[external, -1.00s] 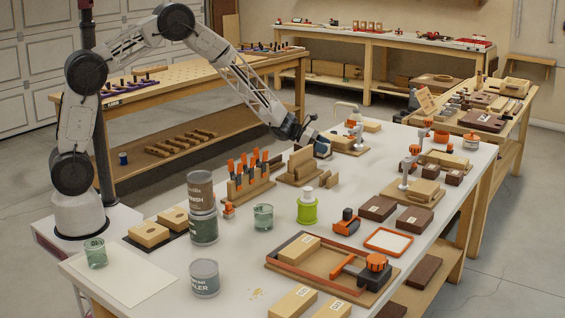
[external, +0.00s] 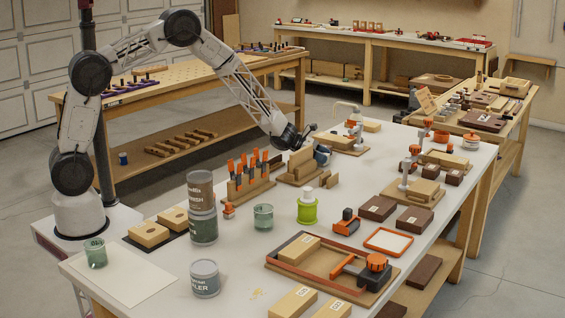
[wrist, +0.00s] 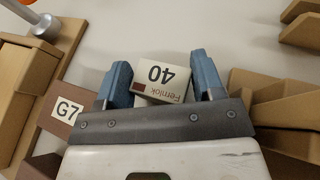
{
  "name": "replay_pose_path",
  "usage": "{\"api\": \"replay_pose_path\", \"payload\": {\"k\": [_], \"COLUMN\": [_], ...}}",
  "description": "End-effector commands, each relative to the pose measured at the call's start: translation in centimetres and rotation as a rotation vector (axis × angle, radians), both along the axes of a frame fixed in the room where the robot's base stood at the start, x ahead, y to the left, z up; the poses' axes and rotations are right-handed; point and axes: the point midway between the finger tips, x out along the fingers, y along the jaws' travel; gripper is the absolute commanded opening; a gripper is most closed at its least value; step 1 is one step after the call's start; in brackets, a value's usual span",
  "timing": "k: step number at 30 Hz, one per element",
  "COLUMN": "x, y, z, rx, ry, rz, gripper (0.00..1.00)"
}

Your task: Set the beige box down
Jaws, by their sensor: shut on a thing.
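The beige box (wrist: 160,82) is a small pale block with a printed "40" and a dark red patch, seen in the wrist view. It sits between the two blue fingers of my gripper (wrist: 161,62), which is shut on it. In the external view my gripper (external: 321,156) is low over the far part of the white bench, beside the stepped wooden blocks. The box cannot be made out clearly there. I cannot tell whether its underside touches the bench top.
A brown block labelled G7 (wrist: 66,112) lies close left of my gripper, by a wooden board with a metal post (wrist: 46,27). Stepped wooden blocks (wrist: 275,92) stand close on the right. Bare bench (wrist: 150,28) shows beyond the box. A wooden clamp fixture (external: 345,143) stands behind.

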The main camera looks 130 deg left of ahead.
Motion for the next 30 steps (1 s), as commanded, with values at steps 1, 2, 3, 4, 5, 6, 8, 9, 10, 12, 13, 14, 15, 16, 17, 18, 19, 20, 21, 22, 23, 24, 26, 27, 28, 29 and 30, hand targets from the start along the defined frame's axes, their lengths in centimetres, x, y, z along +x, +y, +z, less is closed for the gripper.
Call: {"api": "replay_pose_path", "payload": {"k": [1, 2, 3, 4, 5, 6, 8, 9, 10, 12, 13, 14, 15, 16, 17, 18, 19, 20, 21, 22, 23, 24, 26, 27, 28, 29, 30], "x": [0.00, 0.00, 0.00, 0.00, 0.00, 0.00, -0.01, 0.00, 0.00, 0.00, 0.00, 0.00, 0.00, 0.00, 0.00, 0.00, 0.00, -0.01, -0.01, -0.01, 0.00, 0.00, -0.10, -0.26, -0.38, -0.52, -0.75], "y": [0.01, 0.00, 0.00, 0.00, 0.00, 0.00, 0.00, 0.00, 0.00, 0.00, -0.01, 0.00, 0.00, 0.00, -0.01, -0.01, -0.01, -0.01, 0.00, 0.00, 0.00, 0.00, -0.03, -0.08, -0.13, -0.19, -0.28], "z": [0.04, 0.03, 0.03, 0.03, 0.00, -0.05, -0.17, -0.26, -0.32, -0.28, -0.29, -0.29, -0.29, -0.29, -0.30, -0.30, -0.30, -0.29, -0.26, -0.22, -0.16, -0.06, 0.06, 0.11, 0.17, 0.24, 0.35], "rx": [0.000, 0.000, 0.000, 0.000, 0.000, 0.000, 0.000, 0.000, 0.000, 0.000, 0.000, 0.000, 0.000, 0.000, 0.000, 0.000, 0.000, 0.000, 0.000, 0.000, 0.000, 0.000, -0.001, -0.001, -0.001, -0.001, -0.001], "ry": [0.000, 0.000, 0.000, 0.000, 0.000, 0.000, 0.000, 0.000, 0.000, 0.000, 0.000, 0.000, 0.000, 0.000, 0.000, 0.000, 0.000, 0.000, 0.000, 0.000, 0.000, 0.000, 0.000, 0.000, 0.000, 0.000, 0.000], "rz": [0.000, 0.000, 0.000, 0.000, 0.000, 0.000, 0.000, 0.000, 0.000, 0.000, 0.000, 0.000, 0.000, 0.000, 0.000, 0.000, 0.000, 0.000, 0.000, 0.000, 0.000, 0.000, 0.000, 0.000, 0.001, 0.000, 0.001], "gripper": [0.36, 0.36, 0.36, 0.36, 0.36, 0.36, 0.36, 0.36, 0.36, 0.72, 0.72, 0.72, 0.72, 0.72, 0.72, 0.72, 0.72, 0.72, 0.72, 0.72, 0.72, 0.72, 0.72, 0.72, 0.72, 0.72, 0.72]}}
